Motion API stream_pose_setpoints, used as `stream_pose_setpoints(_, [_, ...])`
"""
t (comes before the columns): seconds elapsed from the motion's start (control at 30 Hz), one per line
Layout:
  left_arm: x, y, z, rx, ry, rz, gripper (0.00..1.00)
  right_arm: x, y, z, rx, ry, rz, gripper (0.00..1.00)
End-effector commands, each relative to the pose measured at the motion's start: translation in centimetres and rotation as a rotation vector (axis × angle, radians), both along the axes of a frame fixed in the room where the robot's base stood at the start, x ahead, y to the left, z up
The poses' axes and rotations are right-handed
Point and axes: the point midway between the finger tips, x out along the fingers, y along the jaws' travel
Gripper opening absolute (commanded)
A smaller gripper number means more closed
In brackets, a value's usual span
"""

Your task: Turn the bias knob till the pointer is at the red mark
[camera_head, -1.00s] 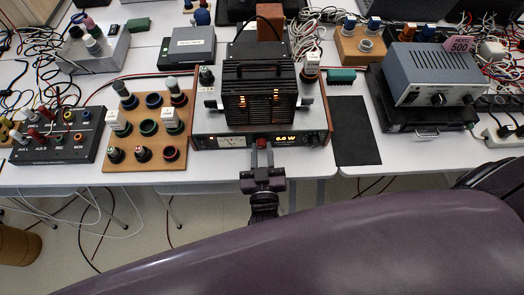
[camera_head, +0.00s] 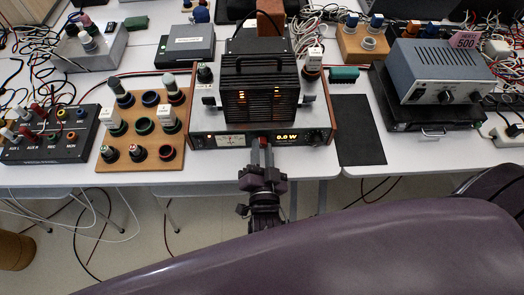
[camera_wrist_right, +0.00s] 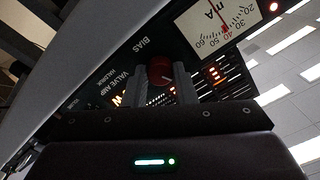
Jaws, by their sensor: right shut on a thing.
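The bias knob (camera_wrist_right: 160,70), red, is on the amplifier's front panel beside the label BIAS. My right gripper (camera_wrist_right: 162,82) has one finger on each side of it and is shut on it. In the head view the right gripper (camera_head: 263,153) reaches the front of the valve amplifier (camera_head: 205,142), and its fingers mostly cover the knob. The mA meter (camera_wrist_right: 212,20) shows at the top of the wrist view, tilted and partly cut off, with red on its scale near 40. In the head view the meter (camera_head: 231,141) is too small to read. My left gripper is not in view.
A wooden board with valves (camera_head: 112,165) and a dark connection box (camera_head: 42,158) stand left of the amplifier. A black mat (camera_head: 360,130) and a grey power unit (camera_head: 432,75) are to the right. An orange display (camera_head: 286,137) sits right of the knob.

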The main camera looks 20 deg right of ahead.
Motion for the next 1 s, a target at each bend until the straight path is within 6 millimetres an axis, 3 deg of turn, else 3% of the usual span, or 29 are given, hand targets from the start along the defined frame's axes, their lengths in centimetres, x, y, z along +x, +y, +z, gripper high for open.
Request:
stream_pose_setpoints(0.67, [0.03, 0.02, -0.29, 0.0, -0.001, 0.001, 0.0, -0.03, -0.01, -0.03, 0.066, -0.017, -0.001, 0.02])
stream_pose_setpoints(0.7, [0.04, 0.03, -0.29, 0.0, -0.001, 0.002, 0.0, -0.02, -0.01, -0.03, 0.066, -0.017, -0.001, 0.27])
stream_pose_setpoints(0.87, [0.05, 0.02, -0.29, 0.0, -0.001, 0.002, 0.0, -0.02, 0.0, -0.02, 0.066, -0.017, 0.0, 0.46])
stream_pose_setpoints(1.0, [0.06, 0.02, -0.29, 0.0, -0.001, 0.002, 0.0, -0.02, 0.0, -0.01, 0.065, -0.017, 0.0, 0.46])
